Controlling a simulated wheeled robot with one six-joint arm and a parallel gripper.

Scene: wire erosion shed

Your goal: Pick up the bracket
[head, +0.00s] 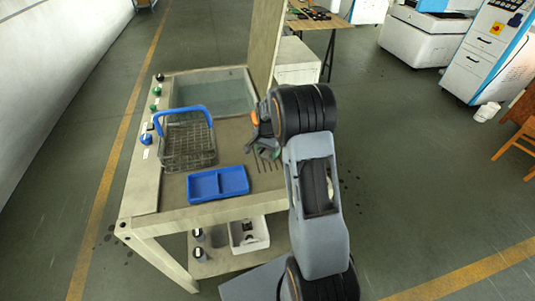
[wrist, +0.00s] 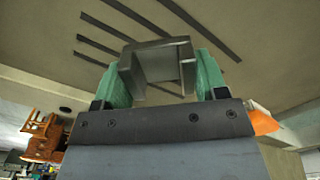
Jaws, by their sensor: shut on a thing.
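The bracket (wrist: 157,62) is a grey metal U-shaped piece in the wrist view. My gripper (wrist: 160,78) has green fingers, one on each side of the bracket, and is shut on it. Behind the bracket lies a beige surface with dark slots; I cannot tell whether the bracket touches it. In the head view my gripper (head: 264,140) is over the right side of the bench, beside the dark slots. My arm hides most of it there, and I cannot make out the bracket.
A blue two-compartment tray (head: 218,184) sits at the bench's front. A wire basket (head: 188,148) with a blue handle stands behind it, near a sunken tank (head: 215,90). Knobs line the bench's left edge. A tall panel (head: 264,45) rises at the back right.

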